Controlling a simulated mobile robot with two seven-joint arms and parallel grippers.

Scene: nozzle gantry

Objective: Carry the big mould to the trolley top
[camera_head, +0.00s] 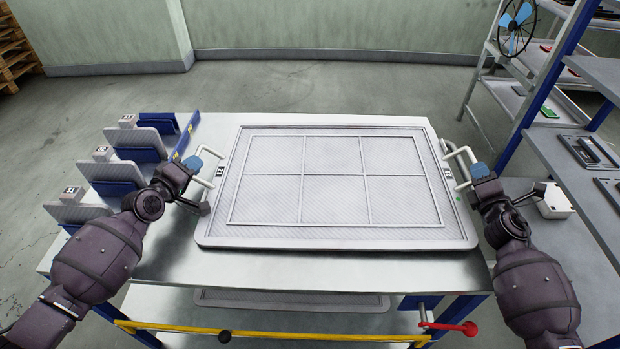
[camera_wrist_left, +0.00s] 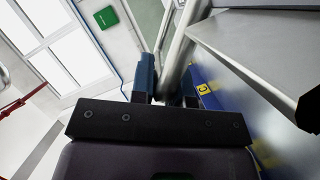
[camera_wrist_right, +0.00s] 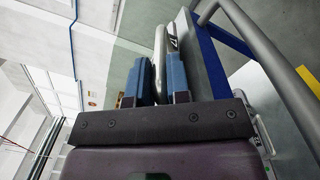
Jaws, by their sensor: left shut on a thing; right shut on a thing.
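The big mould (camera_head: 335,190) is a wide light grey panel with a raised six-part grid and a handle at each side. It lies flat over a bare steel top (camera_head: 300,264) on a blue frame; I cannot tell whether it touches or hovers slightly above. My left gripper (camera_head: 207,160) is shut on the left handle (camera_head: 212,176), and the left wrist view shows a grey bar (camera_wrist_left: 173,75) between its fingers (camera_wrist_left: 165,88). My right gripper (camera_head: 474,171) is shut on the right handle (camera_head: 458,157), whose bar (camera_wrist_right: 160,60) shows between its fingers (camera_wrist_right: 160,80) in the right wrist view.
Several upright grey plates (camera_head: 142,140) stand in blue holders left of the mould. Another grey panel (camera_head: 290,301) lies underneath. Shelving (camera_head: 590,175) stands close on the right. Floor (camera_head: 320,90) behind is clear.

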